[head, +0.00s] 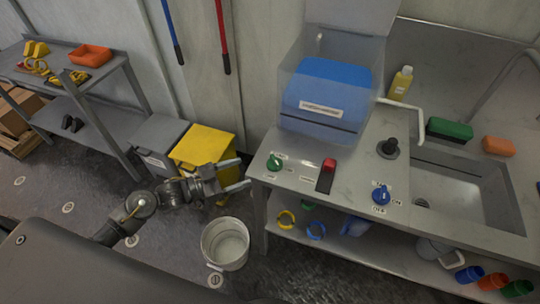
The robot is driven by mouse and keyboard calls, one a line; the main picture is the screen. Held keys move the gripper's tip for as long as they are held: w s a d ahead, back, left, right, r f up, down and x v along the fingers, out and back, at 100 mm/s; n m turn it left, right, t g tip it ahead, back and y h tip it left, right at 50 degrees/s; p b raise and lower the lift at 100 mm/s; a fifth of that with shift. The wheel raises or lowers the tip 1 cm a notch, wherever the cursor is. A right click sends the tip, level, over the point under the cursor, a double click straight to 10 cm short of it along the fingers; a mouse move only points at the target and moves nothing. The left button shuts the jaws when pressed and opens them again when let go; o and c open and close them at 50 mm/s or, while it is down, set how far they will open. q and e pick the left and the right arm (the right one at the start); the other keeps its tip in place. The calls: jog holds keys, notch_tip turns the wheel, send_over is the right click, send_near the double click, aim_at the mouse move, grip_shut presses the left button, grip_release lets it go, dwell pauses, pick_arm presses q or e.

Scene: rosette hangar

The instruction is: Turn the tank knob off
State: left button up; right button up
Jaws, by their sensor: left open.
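Two knobs sit on the metal counter (335,205). A green knob (274,162) is near its left edge, with small labels around it. A blue knob (381,195) is further right, beside the sink, with labels that seem to read ON at its right and OFF below. The label naming each knob is too small to read surely, so I cannot tell which is the tank knob. My left gripper (246,172) is open and empty, just left of the counter's edge, its fingers pointing right toward the green knob and apart from it. My right gripper is not in view.
A red switch (329,165) stands between the knobs. Behind is a clear box with a blue block (327,95). A white bucket (225,244) and yellow-lidded bin (203,146) stand near my left arm.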

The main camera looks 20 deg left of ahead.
aim_at(273, 161)
pick_arm(q)
jog(key=p+x, duration=0.2)
jog(key=x, duration=0.7)
jog(key=shift+w+d+r, duration=0.1)
jog(key=shift+d+r, duration=0.05)
jog(key=shift+w+d+p, duration=0.35)
jog(key=shift+w+d, duration=0.1)
jog(key=shift+d, duration=0.1)
jog(key=shift+c, duration=0.2)
jog(key=c, duration=0.9)
jog(key=shift+c, duration=0.2)
